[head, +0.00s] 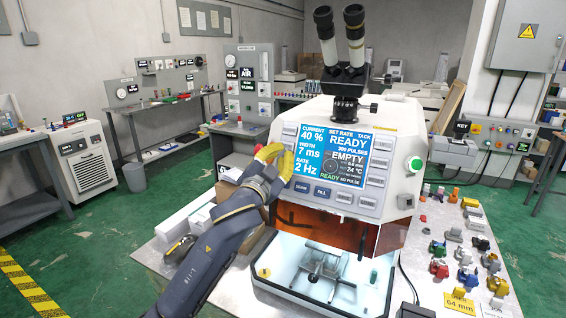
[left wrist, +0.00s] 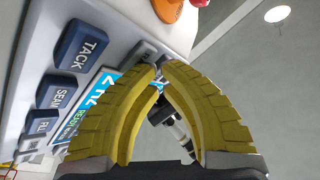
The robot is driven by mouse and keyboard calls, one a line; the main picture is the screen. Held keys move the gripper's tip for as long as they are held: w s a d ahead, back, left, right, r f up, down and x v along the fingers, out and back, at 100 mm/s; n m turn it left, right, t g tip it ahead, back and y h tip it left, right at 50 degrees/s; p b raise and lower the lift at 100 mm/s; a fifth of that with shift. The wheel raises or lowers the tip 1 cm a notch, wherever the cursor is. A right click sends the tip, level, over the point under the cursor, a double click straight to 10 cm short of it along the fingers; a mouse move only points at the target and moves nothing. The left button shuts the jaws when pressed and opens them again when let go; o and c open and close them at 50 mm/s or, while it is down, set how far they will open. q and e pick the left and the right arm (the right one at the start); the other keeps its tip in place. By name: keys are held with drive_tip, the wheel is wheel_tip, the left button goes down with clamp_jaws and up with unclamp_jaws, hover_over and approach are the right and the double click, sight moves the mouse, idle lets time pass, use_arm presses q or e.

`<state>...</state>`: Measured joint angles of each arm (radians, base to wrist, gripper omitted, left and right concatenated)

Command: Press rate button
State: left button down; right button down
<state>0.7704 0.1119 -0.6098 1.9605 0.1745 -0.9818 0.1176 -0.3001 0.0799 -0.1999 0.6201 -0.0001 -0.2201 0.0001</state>
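The white welding machine (head: 392,115) stands on the bench, with a lit blue screen (head: 345,160) reading RATE 2 Hz at lower left. My left gripper (head: 278,152) is at the screen's left edge, beside the RATE label, and covers the lower part of the left button column. The rate button is hidden behind it in the head view. In the left wrist view the yellow fingertips (left wrist: 158,68) are together, with nothing visible between them. A small grey button (left wrist: 145,50) lies right at the tips; I cannot tell whether they touch it. My right gripper is not in view.
Blue TACK (left wrist: 85,48), SEAM (left wrist: 54,92) and FILL (left wrist: 40,124) buttons sit beside the fingers in the left wrist view. A microscope eyepiece (head: 340,40) rises above the machine. Small coloured parts (head: 465,255) stand on the bench at right.

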use_arm(q)
drive_tip(key=shift+s+a, duration=0.1)
idle(0.3)
drive_tip(key=shift+s+a+r, duration=0.3)
drive_tip(key=shift+s, duration=0.25)
drive_tip(key=shift+s, duration=0.1)
drive_tip(key=shift+s+a+r, duration=0.35)
drive_tip(key=shift+s, duration=0.3)
drive_tip(key=shift+s+a+r, duration=0.35)
drive_tip(key=shift+s+r, duration=0.05)
drive_tip(key=shift+s, duration=0.2)
drive_tip(key=shift+s+a+r, duration=0.35)
drive_tip(key=shift+s, duration=0.3)
